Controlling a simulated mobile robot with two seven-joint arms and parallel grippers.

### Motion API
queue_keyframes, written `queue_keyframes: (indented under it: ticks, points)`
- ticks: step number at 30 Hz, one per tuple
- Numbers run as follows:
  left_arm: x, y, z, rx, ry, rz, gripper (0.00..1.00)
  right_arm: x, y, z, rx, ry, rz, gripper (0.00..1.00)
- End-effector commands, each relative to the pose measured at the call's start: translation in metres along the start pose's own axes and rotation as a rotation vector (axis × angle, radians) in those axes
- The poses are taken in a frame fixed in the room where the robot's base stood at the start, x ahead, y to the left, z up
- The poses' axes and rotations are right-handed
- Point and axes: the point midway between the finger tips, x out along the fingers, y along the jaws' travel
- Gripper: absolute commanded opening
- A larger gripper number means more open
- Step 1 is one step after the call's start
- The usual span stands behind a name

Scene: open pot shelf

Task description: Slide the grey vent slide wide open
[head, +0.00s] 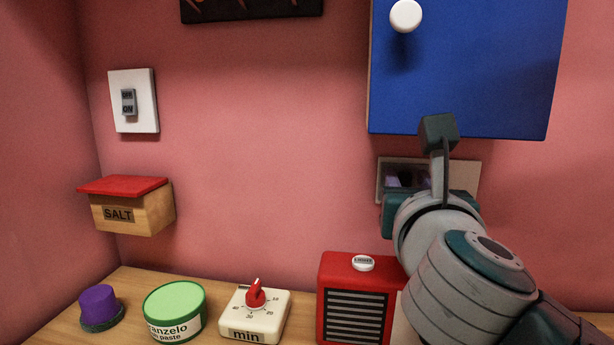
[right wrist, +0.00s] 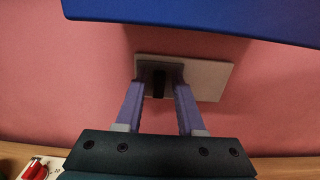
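The vent (head: 468,176) is a pale grey-beige plate on the pink wall below the blue cabinet, partly hidden by my right arm in the head view. In the right wrist view the vent plate (right wrist: 207,80) is in plain sight. A dark upright piece (right wrist: 160,84), seemingly the slide's handle, stands at its left part. My right gripper (right wrist: 158,87) is open, with its two purple fingers apart on either side of this dark piece. Gaps show on both sides, and I cannot tell whether either finger touches it. My left gripper is in neither view.
The blue cabinet (head: 470,65) with a white knob hangs just above the vent. A red grilled box (head: 357,300) with a white button stands below. A timer (head: 255,314), a green-lidded tin (head: 174,312) and a purple knob (head: 98,301) stand left on the wooden counter.

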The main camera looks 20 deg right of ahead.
Motion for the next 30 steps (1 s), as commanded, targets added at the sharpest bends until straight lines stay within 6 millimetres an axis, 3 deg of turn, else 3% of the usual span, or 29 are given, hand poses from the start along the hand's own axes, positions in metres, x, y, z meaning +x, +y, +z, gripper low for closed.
queue_keyframes:
  ticks: [1, 9, 30]
  points:
    - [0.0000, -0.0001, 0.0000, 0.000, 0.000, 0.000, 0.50, -0.0002, 0.0000, 0.0000, 0.000, 0.000, 0.000, 0.31]
    - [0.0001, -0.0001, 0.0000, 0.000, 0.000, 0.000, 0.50, -0.0003, 0.0001, -0.0001, 0.000, 0.000, 0.000, 0.01]
    - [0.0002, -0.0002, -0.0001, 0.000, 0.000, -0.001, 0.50, -0.0004, 0.0002, 0.0000, 0.000, 0.000, 0.001, 0.00]
